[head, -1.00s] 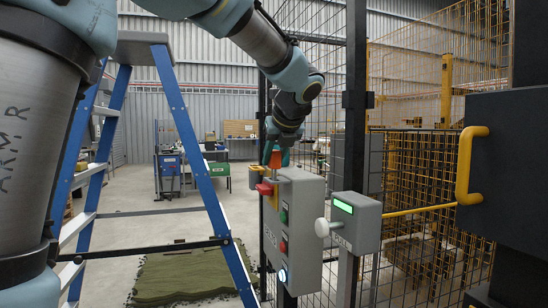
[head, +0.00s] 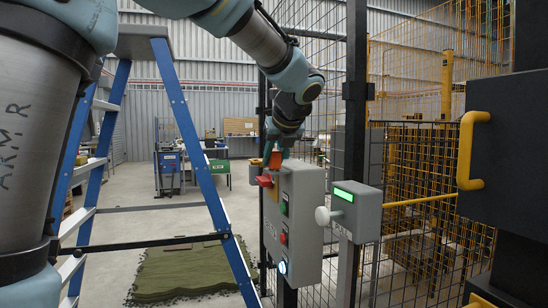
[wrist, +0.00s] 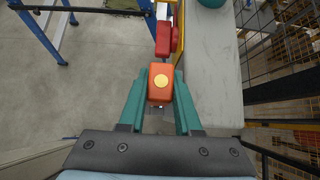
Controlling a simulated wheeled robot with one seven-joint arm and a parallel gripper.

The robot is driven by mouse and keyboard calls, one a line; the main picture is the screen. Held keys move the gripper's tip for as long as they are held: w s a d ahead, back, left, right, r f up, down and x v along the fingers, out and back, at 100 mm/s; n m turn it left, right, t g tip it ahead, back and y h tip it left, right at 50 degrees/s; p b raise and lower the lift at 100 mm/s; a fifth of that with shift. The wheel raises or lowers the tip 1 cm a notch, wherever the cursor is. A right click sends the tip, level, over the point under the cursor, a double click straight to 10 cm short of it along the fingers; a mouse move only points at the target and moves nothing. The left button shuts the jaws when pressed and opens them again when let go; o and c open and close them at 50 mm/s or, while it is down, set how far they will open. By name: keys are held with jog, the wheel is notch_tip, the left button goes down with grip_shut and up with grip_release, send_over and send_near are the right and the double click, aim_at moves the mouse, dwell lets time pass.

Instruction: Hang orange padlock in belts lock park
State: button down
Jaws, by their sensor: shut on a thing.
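The orange padlock (wrist: 161,80) has a round yellow spot on its face. In the wrist view it sits between the two teal fingers of my gripper (wrist: 160,95), which is shut on it. In the head view the padlock (head: 275,159) shows as a small orange patch under my gripper (head: 279,153), just above a red switch handle (head: 265,181). The handle is mounted on a yellow plate at the side of a grey control box (head: 308,215). In the wrist view the red handle (wrist: 163,38) lies just beyond the padlock. The shackle is not clear.
The box has green and red buttons and a lit white one. A smaller grey box (head: 357,211) with a green display and pale knob stands to its right. Mesh fencing (head: 415,180) is behind. A blue stepladder (head: 196,150) stands left, near a green turf mat (head: 185,270).

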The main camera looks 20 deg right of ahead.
jog(key=shift+f, duration=0.2)
jog(key=c, duration=0.5)
grip_release()
jog(key=shift+s+r, duration=0.1)
jog(key=b+v, duration=0.1)
jog(key=v, duration=0.9)
jog(key=shift+s+a+r+b, duration=0.1)
jog(key=shift+s+r+b, duration=0.05)
jog(key=shift+r+b, duration=0.15)
